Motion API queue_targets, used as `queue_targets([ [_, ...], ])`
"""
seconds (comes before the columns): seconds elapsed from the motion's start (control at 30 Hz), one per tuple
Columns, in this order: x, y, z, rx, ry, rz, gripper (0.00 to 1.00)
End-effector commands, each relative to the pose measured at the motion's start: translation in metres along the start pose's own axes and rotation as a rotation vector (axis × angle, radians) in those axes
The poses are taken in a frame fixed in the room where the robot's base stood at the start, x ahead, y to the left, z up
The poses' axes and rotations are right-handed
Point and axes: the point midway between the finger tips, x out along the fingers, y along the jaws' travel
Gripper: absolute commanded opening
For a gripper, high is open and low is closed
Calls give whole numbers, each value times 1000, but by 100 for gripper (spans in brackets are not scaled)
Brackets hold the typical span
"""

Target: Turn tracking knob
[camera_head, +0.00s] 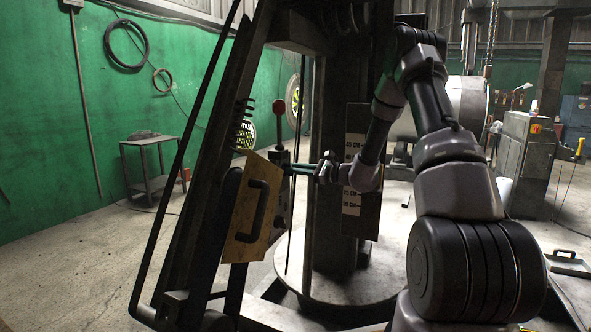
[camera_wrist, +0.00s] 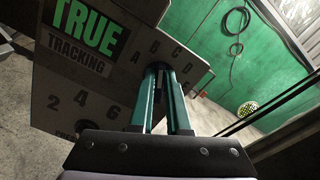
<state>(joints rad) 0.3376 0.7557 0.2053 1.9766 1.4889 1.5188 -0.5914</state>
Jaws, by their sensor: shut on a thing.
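The control panel shows in the wrist view (camera_wrist: 85,75) with a green "TRUE" label above "TRACKING", letters in an arc around my fingertips and numbers at lower left. In the head view I see the yellowish box (camera_head: 250,205) with a black handle on its side. My gripper (camera_wrist: 158,70) has its teal fingers close together against the panel, at the middle of the letter arc. It is shut on the tracking knob, which the fingers almost wholly hide. In the head view my gripper (camera_head: 288,169) reaches leftward to the box's panel face.
A lever with a red ball (camera_head: 278,106) rises just above the fingers. A coil spring (camera_head: 243,120) and slanted dark machine beams stand at left. A scale plate (camera_head: 351,160) is on the column close behind my wrist. Open floor lies at far left.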

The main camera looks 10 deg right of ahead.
Motion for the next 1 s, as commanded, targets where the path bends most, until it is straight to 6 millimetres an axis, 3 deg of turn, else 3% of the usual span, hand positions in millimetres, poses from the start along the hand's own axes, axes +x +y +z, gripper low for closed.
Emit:
queue_targets([
  [0.4,-1,3,-1,-190,1,0,0],
  [0.93,-1,3,-1,-216,2,0,0],
  [0.97,-1,3,-1,-216,2,0,23],
  [1.0,-1,3,-1,-216,2,0,38],
])
